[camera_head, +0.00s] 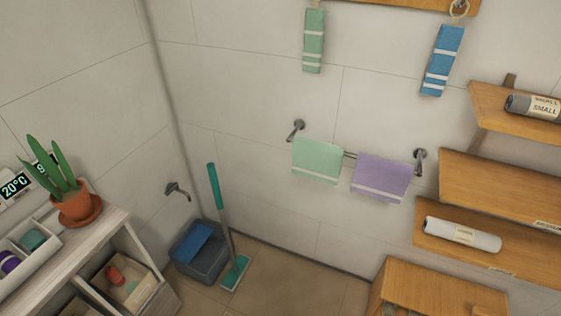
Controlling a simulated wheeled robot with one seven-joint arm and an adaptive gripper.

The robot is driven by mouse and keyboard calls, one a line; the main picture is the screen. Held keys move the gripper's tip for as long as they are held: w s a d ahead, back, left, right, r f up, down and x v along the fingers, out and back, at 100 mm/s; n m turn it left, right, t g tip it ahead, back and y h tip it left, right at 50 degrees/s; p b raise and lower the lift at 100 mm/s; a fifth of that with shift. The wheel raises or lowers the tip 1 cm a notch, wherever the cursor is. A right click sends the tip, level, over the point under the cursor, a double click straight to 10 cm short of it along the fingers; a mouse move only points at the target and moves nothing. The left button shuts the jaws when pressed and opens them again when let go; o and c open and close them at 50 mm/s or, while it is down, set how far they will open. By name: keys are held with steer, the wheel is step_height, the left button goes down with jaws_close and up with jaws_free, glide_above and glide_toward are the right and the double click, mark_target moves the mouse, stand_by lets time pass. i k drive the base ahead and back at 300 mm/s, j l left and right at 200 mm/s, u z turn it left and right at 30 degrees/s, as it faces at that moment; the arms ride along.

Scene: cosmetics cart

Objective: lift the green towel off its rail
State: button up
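A pale green towel (318,160) with a white stripe near its lower edge hangs over the left part of a metal rail (350,154) on the back wall. A purple towel (382,178) hangs on the same rail to its right, with a small gap between them. Another green towel (313,41), narrow and striped, hangs higher up below a wooden board. My gripper does not show in the head view.
A blue towel (441,61) hangs at the upper right. Wooden shelves (502,185) with rolled towels stand right of the rail. A teal mop (222,210) and grey bucket (196,262) stand below left. A shelf unit (92,236) with a potted plant (72,199) is at left.

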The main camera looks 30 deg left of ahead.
mark_target(314, 160)
steer(key=u, duration=1.15)
steer(key=i+j+z, duration=0.2)
steer(key=i+j, duration=0.4)
steer(key=i, duration=0.3)
steer(key=i+j+z, duration=0.15)
steer(key=i+j, duration=0.55)
steer(key=i, duration=0.1)
